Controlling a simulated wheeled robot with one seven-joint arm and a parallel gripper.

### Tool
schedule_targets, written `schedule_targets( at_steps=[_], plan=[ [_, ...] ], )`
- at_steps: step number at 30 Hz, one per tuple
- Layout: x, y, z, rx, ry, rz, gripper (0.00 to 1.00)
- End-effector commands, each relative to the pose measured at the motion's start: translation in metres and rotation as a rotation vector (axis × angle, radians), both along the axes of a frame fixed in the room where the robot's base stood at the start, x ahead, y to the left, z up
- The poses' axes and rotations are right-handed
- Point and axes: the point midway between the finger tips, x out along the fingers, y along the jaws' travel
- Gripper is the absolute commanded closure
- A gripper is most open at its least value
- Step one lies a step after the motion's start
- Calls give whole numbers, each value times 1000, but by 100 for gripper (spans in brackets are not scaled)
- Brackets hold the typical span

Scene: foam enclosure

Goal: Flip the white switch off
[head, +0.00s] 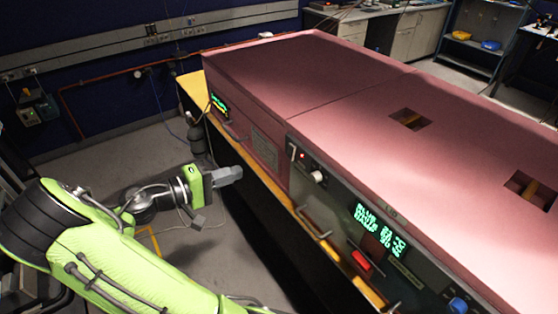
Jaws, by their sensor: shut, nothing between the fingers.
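A small white knob-like switch (317,176) sits on the dark front panel of the pink foam enclosure (290,70), near the panel's left end. Its on or off position is too small to tell. A tiny red light (302,156) shows just above and left of it. My gripper (240,173) is shut and empty. It is in front of the enclosure, left of the white switch in the picture and apart from it, with its tip pointing toward the enclosure's front.
The panel (410,270) also carries handles, a green text display (380,228), a red switch (361,261) and a blue knob (458,305). A yellow ledge (369,292) runs below. Two square openings are in the top.

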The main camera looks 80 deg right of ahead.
Motion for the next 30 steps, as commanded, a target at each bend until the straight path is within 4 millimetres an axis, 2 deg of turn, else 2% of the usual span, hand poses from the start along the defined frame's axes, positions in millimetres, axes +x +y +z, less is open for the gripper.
schedule_targets(
  at_steps=[5, 15, 21, 30],
  plan=[
    [-12, -13, -2, 0, 1, -5, 100],
    [-62, -68, -13, 2, -1, -7, 100],
    [-85, -95, -17, 2, -1, -5, 100],
    [-92, -104, -19, 2, -1, 0, 100]
  ],
)
